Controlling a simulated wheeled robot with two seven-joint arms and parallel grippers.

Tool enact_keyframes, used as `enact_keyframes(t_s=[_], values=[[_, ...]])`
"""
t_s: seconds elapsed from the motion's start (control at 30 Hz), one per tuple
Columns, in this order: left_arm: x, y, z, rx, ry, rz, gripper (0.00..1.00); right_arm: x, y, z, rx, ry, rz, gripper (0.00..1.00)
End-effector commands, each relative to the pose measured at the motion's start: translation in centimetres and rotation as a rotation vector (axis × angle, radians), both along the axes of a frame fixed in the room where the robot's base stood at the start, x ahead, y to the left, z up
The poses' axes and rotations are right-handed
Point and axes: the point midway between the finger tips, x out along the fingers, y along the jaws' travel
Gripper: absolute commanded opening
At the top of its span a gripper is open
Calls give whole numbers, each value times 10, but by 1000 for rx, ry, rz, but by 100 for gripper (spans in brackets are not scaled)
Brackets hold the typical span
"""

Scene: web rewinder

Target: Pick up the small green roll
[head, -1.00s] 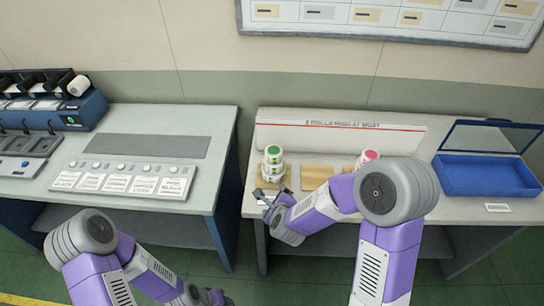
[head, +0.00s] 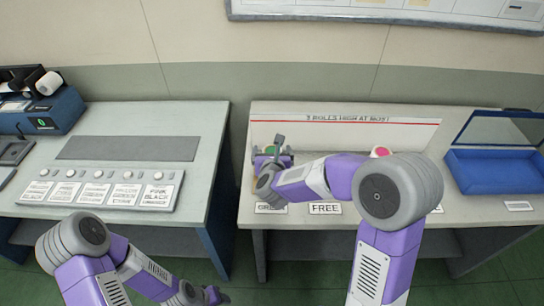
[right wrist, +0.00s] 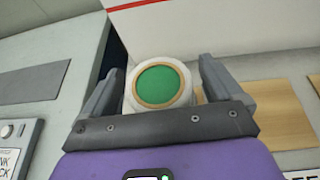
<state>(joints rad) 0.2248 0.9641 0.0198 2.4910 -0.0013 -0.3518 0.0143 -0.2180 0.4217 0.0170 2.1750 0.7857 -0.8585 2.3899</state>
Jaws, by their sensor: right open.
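The green roll (right wrist: 163,85) has a green face, a thin tan ring and a white outer wrap. In the right wrist view it lies between the two spread fingers of my right gripper (right wrist: 160,82), with a gap on the right side. In the head view my right gripper (head: 273,150) is at the roll stack and hides most of it; a bit of green top (head: 271,149) shows. Its jaws are open. My left gripper (head: 214,296) is low at the bottom edge, too small and cut off to read.
A pink-cored roll (head: 380,151) stands further right, partly behind my right arm. A blue open-lidded bin (head: 490,172) is at the far right. A low white board with a red line (head: 345,132) stands behind the rolls. A button console (head: 100,190) is on the left table.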

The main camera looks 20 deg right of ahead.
Motion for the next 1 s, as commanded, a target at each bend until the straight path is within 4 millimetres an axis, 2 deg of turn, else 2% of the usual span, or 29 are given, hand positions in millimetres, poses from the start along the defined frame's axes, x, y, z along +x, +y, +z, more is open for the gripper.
enact_keyframes(t_s=[0.1,0.33,0.7,0.9,1.0], values=[[0,0,-1,0,0,0,43,8,-2,-4,0,0,-1,93],[0,0,-1,0,0,0,43,9,-2,-4,-1,0,0,93],[0,0,-1,0,0,0,43,9,-2,-4,-2,0,1,37],[0,0,-1,0,0,0,43,9,-2,-3,-1,-1,0,37],[0,0,2,0,0,0,43,9,-2,4,-2,-2,2,37]])
